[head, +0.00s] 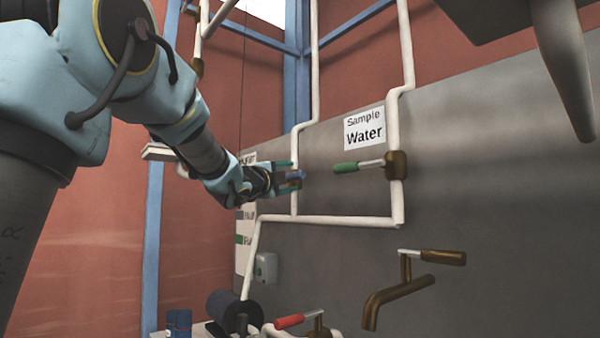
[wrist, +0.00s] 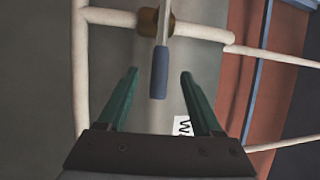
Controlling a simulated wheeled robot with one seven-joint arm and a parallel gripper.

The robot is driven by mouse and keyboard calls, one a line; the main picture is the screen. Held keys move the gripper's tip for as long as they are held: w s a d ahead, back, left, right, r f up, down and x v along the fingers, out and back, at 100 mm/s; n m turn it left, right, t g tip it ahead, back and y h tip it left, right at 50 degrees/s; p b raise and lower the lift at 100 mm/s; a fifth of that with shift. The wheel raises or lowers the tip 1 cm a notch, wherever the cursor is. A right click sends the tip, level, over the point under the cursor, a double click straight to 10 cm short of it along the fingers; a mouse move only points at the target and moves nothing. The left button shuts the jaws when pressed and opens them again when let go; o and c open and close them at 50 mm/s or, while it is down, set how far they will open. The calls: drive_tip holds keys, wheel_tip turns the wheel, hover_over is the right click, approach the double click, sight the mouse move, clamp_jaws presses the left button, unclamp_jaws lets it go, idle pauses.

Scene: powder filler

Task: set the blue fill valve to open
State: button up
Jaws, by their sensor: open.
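The blue fill valve's handle (wrist: 160,74) hangs from a metal lever on a round brass body (wrist: 155,24) in the wrist view. The lever lies across the white pipe. My gripper (wrist: 160,72) is open, with one green finger on each side of the blue handle. A gap shows on both sides, so neither finger seems to touch it.
White pipes (head: 330,220) run below and beside my gripper. A brass tap (head: 398,292) and a red-handled valve (head: 290,321) are lower down.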

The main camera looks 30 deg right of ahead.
sight(300, 175)
drive_tip(key=p+x, duration=0.2)
drive_tip(key=x, duration=0.4)
drive_tip(key=shift+w+d, duration=0.1)
drive_tip(key=shift+d, duration=0.05)
clamp_jaws()
idle(0.3)
idle(1.0)
